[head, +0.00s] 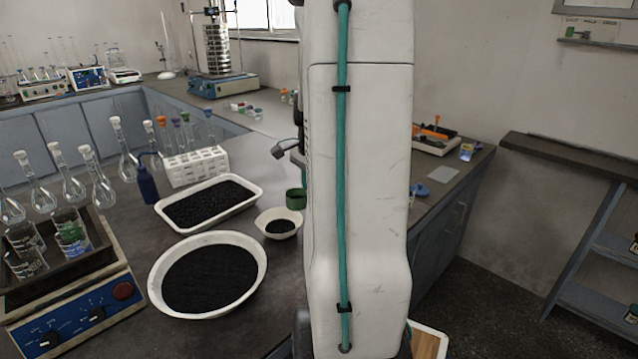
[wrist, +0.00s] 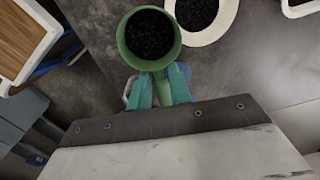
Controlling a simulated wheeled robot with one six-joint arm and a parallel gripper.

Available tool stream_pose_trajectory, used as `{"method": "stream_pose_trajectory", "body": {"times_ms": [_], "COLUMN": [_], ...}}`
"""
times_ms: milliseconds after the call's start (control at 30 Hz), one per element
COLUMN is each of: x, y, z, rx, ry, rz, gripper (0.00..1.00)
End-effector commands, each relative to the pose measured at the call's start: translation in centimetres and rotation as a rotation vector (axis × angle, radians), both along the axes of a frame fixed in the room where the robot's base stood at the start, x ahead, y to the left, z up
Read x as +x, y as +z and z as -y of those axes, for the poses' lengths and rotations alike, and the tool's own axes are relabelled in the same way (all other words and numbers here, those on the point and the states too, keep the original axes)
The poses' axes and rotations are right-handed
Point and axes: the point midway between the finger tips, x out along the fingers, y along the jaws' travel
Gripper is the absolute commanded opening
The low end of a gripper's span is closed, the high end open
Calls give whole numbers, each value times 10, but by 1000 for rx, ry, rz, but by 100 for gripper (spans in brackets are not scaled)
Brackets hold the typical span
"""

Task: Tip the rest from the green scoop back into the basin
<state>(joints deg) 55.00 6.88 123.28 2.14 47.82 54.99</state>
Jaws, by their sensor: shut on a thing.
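The green scoop (wrist: 127,47) is held between the teal fingers of my gripper (wrist: 160,90) in the wrist view. It holds black granules, and its opening faces the wrist camera. The scoop (head: 296,199) also shows in the head view, just right of the small cream bowl and partly cut off by my arm. The basin, a wide round white one (head: 154,282), stands on the bench to the lower left of the scoop with a broad bed of black granules in it. My arm hides my gripper in the head view.
The small cream bowl (head: 262,226) with black granules stands between scoop and basin. A rectangular white tray (head: 186,231) of black granules lies behind the basin. A blue bottle (head: 147,185), a white rack (head: 195,167) and a blue-cream device (head: 85,315) with glassware stand left.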

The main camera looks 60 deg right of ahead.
Motion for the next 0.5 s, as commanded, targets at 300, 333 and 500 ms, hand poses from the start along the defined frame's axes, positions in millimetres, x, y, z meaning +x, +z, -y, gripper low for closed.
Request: {"method": "stream_pose_trajectory", "body": {"times_ms": [300, 333, 500], "x": [16, 17, 25], "y": [-3, -4, -5], "z": [-29, -31, -46], "rx": [0, 0, -1], "ry": [3, 3, 2], "rz": [0, 0, 1], "gripper": [2, 2, 2]}}
